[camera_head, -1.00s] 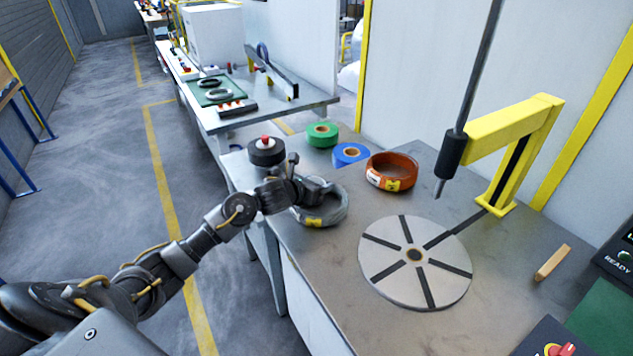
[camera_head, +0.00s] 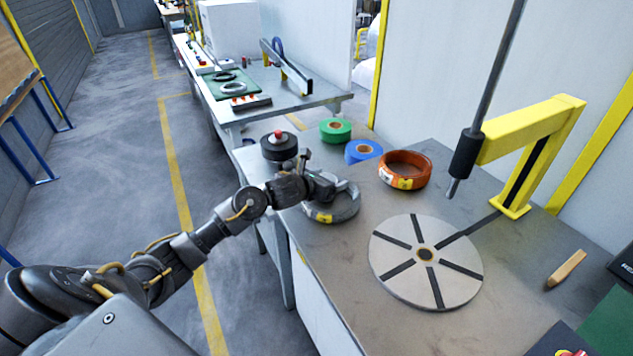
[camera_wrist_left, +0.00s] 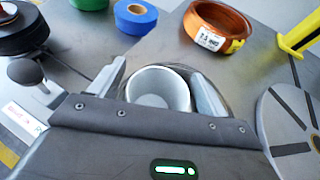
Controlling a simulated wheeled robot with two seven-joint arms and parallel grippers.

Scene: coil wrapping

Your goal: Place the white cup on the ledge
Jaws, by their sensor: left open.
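A white cup (camera_wrist_left: 160,88) shows in the left wrist view, its round open mouth facing the camera. My left gripper (camera_wrist_left: 158,92) is open, with one finger on each side of the cup. Whether the fingers touch it cannot be told. In the head view my left gripper (camera_head: 326,188) is over a grey coil (camera_head: 346,211) near the bench's left edge, and the cup is hidden there. The grey coil appears around the cup, partly hidden by the gripper. No ledge can be clearly identified. My right gripper is out of view.
An orange coil (camera_head: 405,170), blue roll (camera_head: 363,151), green roll (camera_head: 335,130) and black roll (camera_head: 279,146) stand behind. A slotted turntable (camera_head: 397,278) lies to the right, beneath a yellow arm (camera_head: 525,130) with a dark rod. A wooden piece (camera_head: 566,269) lies farther right.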

